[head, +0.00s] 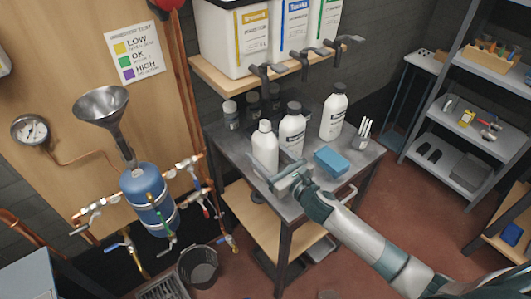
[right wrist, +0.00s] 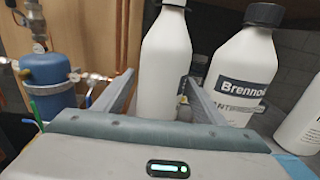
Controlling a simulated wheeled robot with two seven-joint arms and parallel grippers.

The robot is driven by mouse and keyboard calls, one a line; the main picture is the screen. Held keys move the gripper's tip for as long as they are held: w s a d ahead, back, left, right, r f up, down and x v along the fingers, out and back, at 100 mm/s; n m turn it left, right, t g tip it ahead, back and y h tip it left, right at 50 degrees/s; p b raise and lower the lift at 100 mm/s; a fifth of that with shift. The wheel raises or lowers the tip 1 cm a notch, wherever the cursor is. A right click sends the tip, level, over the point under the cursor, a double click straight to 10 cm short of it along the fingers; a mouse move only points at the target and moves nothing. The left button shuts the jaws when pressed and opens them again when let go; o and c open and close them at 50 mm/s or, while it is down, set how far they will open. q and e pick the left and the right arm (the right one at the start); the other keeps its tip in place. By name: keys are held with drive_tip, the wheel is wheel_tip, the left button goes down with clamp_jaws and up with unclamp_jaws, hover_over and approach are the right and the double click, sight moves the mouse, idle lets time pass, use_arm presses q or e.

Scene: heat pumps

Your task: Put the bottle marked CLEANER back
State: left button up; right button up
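Three white bottles stand upright on the grey metal table (head: 318,180). The left bottle (head: 265,150) has a white cap and shows no readable label; it is also in the right wrist view (right wrist: 166,65). The middle bottle (head: 292,132) has a black cap and a dark label reading "Brennol" and "ANTI…" in the right wrist view (right wrist: 240,75). The right bottle (head: 333,115) has a black cap. I cannot read CLEANER on any. My right gripper (head: 275,180) is open at the left bottle, with a finger on each side; contact is unclear. My left gripper is out of view.
Small dark-capped jars (head: 231,114) stand behind. A shelf with taps and canisters (head: 238,40) hangs above. A blue tank (head: 149,195) with pipes is at left.

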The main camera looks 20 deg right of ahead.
drive_tip(key=shift+r, duration=0.15)
drive_tip(key=shift+s+d, duration=0.15)
drive_tip(key=shift+s, duration=0.35)
drive_tip(key=b+v, duration=0.3)
drive_tip(key=v, duration=0.7)
drive_tip(key=shift+s+d+r, duration=0.1)
drive_tip(key=shift+s+d, duration=0.1)
drive_tip(key=shift+s, duration=0.25)
